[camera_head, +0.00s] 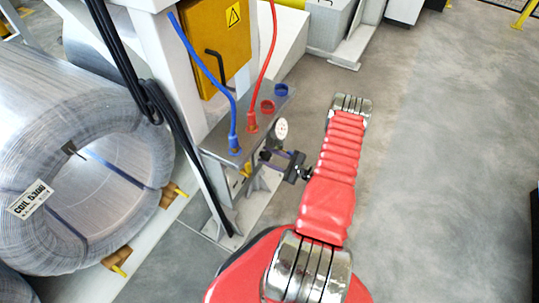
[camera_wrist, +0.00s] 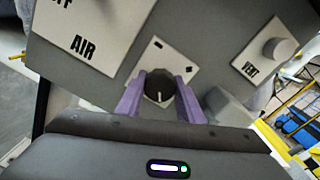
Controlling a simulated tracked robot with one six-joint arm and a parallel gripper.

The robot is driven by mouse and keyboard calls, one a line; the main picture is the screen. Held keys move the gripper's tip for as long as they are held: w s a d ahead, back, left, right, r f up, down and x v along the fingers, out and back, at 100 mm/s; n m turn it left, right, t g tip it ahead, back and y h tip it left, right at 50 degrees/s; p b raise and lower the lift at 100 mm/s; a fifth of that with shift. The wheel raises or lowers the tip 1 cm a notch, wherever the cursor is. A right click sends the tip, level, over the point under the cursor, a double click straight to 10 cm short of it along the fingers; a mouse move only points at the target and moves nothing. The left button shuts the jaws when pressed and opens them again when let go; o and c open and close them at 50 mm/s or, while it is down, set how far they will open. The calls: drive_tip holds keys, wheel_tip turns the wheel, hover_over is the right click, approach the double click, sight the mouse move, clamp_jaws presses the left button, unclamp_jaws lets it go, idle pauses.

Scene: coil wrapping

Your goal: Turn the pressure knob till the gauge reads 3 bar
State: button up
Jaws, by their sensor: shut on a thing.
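The pressure knob (camera_wrist: 159,87) is dark and round with a pale mark on its face. It sits on a white plate (camera_wrist: 174,62) in the wrist view. My gripper (camera_wrist: 158,98) has purple fingers, one on each side of the knob, shut on it. In the head view my gripper (camera_head: 284,157) is at the front of the grey panel box, below the gauge. The round white gauge (camera_head: 281,129) stands at the box's right end. Its needle and reading are too small to tell. The knob is hidden in the head view.
A VENT button (camera_wrist: 278,50) is to the knob's right and an AIR label plate (camera_wrist: 90,35) to its left. Blue (camera_head: 233,120) and red (camera_head: 267,65) hoses plug into the box top. A wire coil (camera_head: 85,160) lies at left. The floor at right is clear.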

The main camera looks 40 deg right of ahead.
drive_tip(key=shift+w+d+r+n, duration=0.1)
drive_tip(key=shift+d+n, duration=0.1)
drive_tip(key=shift+n, duration=0.8)
drive_tip(key=o, duration=1)
drive_tip(key=shift+a, duration=0.1)
drive_tip(key=shift+o, duration=0.2)
drive_tip(key=v, duration=1.4)
